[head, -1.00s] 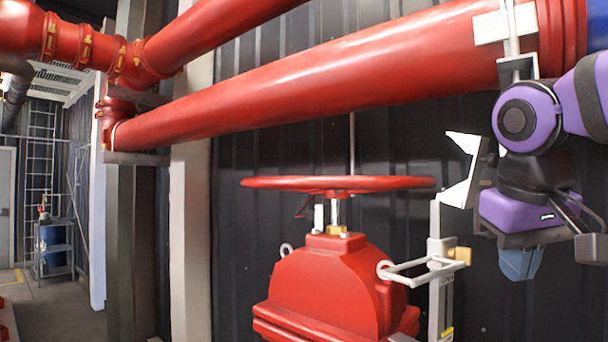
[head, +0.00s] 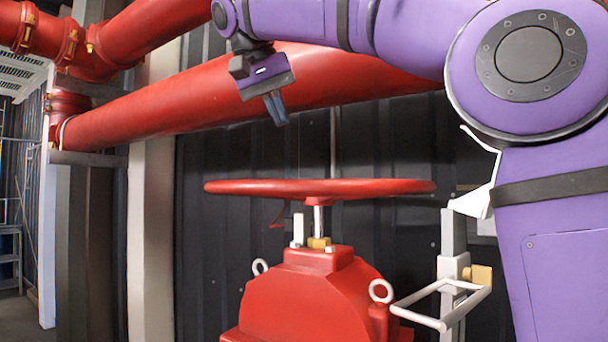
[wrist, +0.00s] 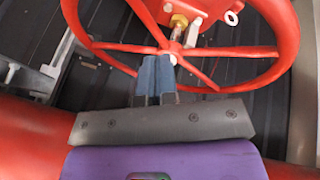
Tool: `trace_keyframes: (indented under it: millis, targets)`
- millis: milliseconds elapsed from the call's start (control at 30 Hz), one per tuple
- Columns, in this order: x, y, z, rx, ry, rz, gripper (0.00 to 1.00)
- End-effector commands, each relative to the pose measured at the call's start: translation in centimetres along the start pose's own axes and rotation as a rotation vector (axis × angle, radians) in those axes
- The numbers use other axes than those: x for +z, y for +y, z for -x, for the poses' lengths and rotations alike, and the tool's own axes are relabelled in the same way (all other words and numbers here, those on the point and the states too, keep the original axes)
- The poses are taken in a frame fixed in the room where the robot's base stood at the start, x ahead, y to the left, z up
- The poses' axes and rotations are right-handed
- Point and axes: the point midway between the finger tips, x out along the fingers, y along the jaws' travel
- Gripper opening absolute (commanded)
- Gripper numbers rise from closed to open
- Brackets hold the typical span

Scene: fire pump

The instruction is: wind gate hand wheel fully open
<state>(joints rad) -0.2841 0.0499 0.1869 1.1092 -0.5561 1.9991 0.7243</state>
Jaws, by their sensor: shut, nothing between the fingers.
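The red gate hand wheel (head: 320,189) lies flat on its stem above the red valve body (head: 305,300) in the head view. In the wrist view the wheel (wrist: 228,51) shows its rim, spokes and hub from above. My gripper (head: 277,110) points down above the left part of the wheel, in front of the large red pipe, clearly apart from the rim in the head view. Its blue fingers (wrist: 155,62) are together and hold nothing. In the wrist view they overlap the wheel near the hub, covering part of the spokes.
A large red pipe (head: 200,105) runs above the wheel, close to my wrist. A white bracket with a bar handle (head: 440,300) stands right of the valve. A dark corrugated wall (head: 215,240) is behind. Open floor shows at far left.

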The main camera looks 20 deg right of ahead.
Motion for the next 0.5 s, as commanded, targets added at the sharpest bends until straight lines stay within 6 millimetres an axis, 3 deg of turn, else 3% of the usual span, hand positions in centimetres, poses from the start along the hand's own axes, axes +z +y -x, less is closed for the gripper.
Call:
trace_keyframes:
  millis: [167, 500]
  targets:
    - [0.0, 0.1, -1.9, 0.003, -0.002, 0.000, 0.00]
    - [0.1, 0.1, -8.1, 0.003, -0.002, 0.002, 0.00]
